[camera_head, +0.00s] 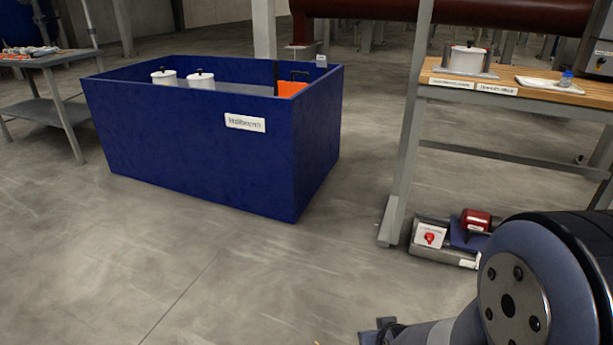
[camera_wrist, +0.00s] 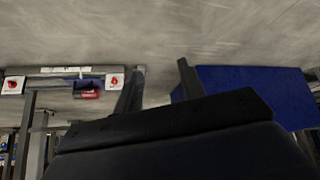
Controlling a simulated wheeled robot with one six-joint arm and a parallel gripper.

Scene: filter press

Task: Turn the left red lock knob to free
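A red lock knob (camera_head: 430,236) on a white plate sits at the left end of a low grey unit (camera_head: 440,256) on the floor, under the wooden-topped table. The wrist view is upside down. There the same knob, by its side nearest the blue bin, is on the right-hand white plate (camera_wrist: 115,80), and a second red knob (camera_wrist: 13,85) is at the far left. The knob's turn position is too small to read. My gripper (camera_wrist: 160,74) has its two dark fingers apart with nothing between them, away from the knob. In the head view my arm hides most of it.
A blue bin (camera_head: 200,140) with white pots (camera_head: 201,80) stands left of the table. A table leg (camera_head: 398,190) rises beside the unit's left end. A red-and-blue part (camera_head: 475,221) sits on the unit. The floor in front is clear.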

